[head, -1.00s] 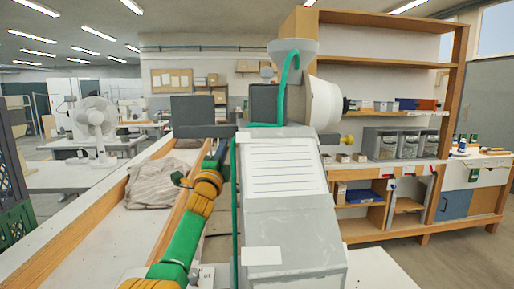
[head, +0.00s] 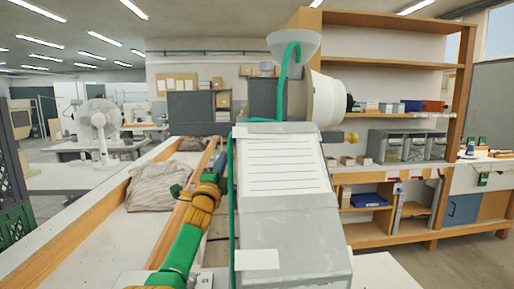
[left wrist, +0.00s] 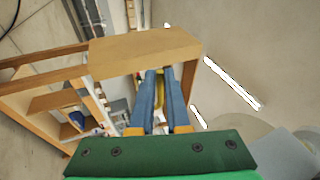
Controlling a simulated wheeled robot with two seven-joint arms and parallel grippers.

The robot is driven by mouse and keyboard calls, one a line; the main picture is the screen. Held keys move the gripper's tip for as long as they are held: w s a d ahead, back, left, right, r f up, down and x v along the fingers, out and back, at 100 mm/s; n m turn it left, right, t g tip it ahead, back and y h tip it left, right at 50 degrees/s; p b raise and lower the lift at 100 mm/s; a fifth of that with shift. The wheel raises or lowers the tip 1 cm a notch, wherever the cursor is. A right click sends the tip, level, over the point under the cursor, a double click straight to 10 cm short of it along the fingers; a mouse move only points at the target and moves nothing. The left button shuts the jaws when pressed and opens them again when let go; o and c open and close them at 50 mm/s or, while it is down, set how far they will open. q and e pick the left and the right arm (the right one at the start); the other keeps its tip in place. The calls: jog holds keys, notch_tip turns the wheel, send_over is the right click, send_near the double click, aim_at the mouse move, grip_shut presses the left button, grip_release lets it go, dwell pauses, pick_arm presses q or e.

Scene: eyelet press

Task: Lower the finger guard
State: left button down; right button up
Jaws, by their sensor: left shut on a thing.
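The eyelet press (head: 285,225) stands in the middle of the head view, its grey sloped housing towards me. It has a funnel (head: 293,44) on top and a white drum (head: 325,100) at its right. My left gripper (head: 217,160) is at the left edge of the press, at the end of my green and orange arm. In the left wrist view its two blue fingers (left wrist: 160,75) are close together, with a narrow yellow piece (left wrist: 160,92) between them. I cannot tell whether this piece belongs to the finger guard. The housing hides the press's working side, and I cannot make out the guard clearly.
A green hose (head: 231,200) runs along the press's left edge, close to my left arm. A crumpled cloth (head: 160,186) lies on the bench at the left. A dark grey panel (head: 190,110) stands behind my gripper. Shelves (head: 385,62) are at the right.

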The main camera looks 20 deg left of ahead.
pick_arm(q)
jog(key=f+p, duration=0.1)
jog(key=f, duration=0.1)
jog(key=s+f+p, duration=0.1)
jog(key=f+p, duration=0.1)
jog(key=f, duration=0.1)
jog(key=shift+d, duration=0.1)
jog(key=c, duration=0.8)
grip_release()
